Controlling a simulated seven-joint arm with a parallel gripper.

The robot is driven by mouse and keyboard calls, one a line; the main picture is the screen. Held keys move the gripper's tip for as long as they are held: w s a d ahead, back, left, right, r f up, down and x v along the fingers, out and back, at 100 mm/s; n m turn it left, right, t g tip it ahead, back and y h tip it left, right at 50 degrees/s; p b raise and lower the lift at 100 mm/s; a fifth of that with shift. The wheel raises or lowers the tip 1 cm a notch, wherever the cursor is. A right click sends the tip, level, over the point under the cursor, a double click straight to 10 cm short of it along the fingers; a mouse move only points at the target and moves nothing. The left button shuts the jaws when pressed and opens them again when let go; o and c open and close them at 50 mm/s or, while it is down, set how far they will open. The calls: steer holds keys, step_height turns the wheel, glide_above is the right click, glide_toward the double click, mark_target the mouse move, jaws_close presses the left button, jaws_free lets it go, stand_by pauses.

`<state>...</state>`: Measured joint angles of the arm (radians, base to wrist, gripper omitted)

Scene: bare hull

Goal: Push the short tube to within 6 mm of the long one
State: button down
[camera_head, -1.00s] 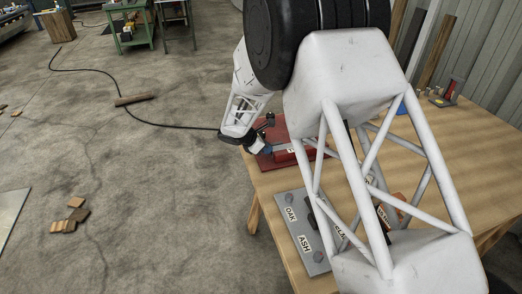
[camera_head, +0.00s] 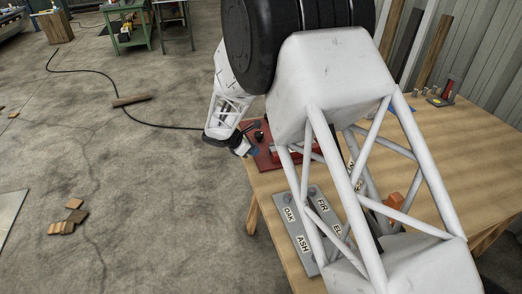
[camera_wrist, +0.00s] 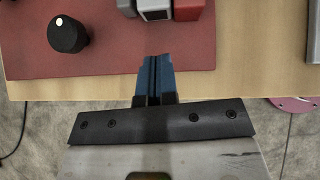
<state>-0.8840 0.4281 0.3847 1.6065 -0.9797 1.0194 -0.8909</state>
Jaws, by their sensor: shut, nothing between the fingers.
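My gripper (camera_wrist: 158,62) has blue fingers pressed together over the front edge of the red mat (camera_wrist: 50,62) in the wrist view. In the head view my gripper (camera_head: 243,149) is at the mat's left edge. Just beyond the fingertips, a red block-like piece (camera_wrist: 188,9) and a dark-and-white piece (camera_wrist: 153,9) are cut off by the top of the wrist view. The fingertips look apart from them. I cannot identify the short tube or the long tube with certainty, nor see the gap between them.
A black knob (camera_wrist: 67,34) with a white dot stands on the mat at left. A grey plate (camera_head: 313,264) labelled OAK, ASH and FIR lies nearer on the table (camera_head: 450,150). An orange block (camera_head: 395,206) shows behind my arm. The table's right side has free room.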

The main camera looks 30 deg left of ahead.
steer(key=v, duration=0.9)
steer(key=shift+d, duration=0.1)
stand_by(0.3)
steer(key=s+d+r+m+g+y, duration=0.1)
steer(key=d+r+m, duration=0.4)
steer(key=d, duration=0.8)
steer(key=s+d+r+m+g, duration=0.15)
steer(key=d+r+m, duration=0.4)
steer(key=d, duration=0.75)
steer(key=s+d+r+m+g+y, duration=0.1)
steer(key=d+r+m+g, duration=0.15)
steer(key=d+r, duration=0.85)
steer(key=s+d+m+y, duration=0.2)
steer(key=s+d+m, duration=0.7)
steer(key=d, duration=0.9)
steer(key=s+d+m+y, duration=0.1)
steer(key=s+d+m, duration=0.2)
steer(key=s, duration=0.6)
steer(key=s+d+m, duration=0.3)
steer(key=s+d, duration=0.2)
steer(key=s, duration=0.4)
steer(key=shift+d+f+t+y, duration=0.2)
steer(key=shift+f+t+y, duration=0.15)
steer(key=shift+t+y, duration=0.05)
